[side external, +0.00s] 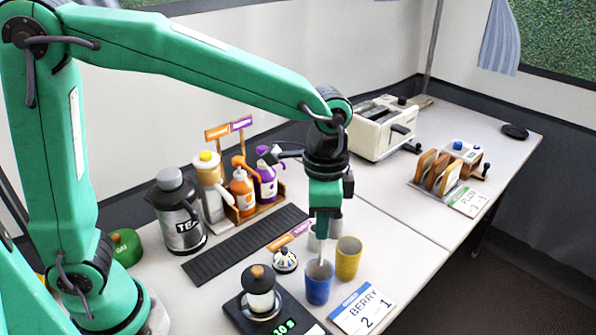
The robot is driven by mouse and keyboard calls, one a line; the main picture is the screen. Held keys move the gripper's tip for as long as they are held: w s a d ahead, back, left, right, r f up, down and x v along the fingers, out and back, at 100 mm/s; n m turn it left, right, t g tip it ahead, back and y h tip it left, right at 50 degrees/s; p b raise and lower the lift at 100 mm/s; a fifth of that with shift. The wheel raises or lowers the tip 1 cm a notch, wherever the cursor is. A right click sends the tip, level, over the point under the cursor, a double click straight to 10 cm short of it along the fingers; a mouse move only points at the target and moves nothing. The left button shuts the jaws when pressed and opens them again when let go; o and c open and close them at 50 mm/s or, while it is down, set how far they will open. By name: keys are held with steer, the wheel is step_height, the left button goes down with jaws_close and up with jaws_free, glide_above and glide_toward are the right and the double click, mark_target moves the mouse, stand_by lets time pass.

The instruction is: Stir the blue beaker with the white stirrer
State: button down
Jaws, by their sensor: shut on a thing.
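The blue beaker (319,291) stands upright on the table, in the lower middle of the side external view. My gripper (321,246) points straight down above it. It is shut on the white stirrer (321,264), a thin pale piece showing below the fingers. The stirrer's lower end reaches into the beaker's mouth; its tip is hidden by the beaker wall. I cannot tell whether it touches the wall or bottom.
A yellow cup (348,262) stands close at right, with a pale cup partly hidden behind my gripper. A BERRY card (362,309) lies in front. A scale (285,318) with a jar (260,291) stands at left. A toaster (383,130) stands at the back.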

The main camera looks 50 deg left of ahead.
steer(key=shift+r, duration=2.35)
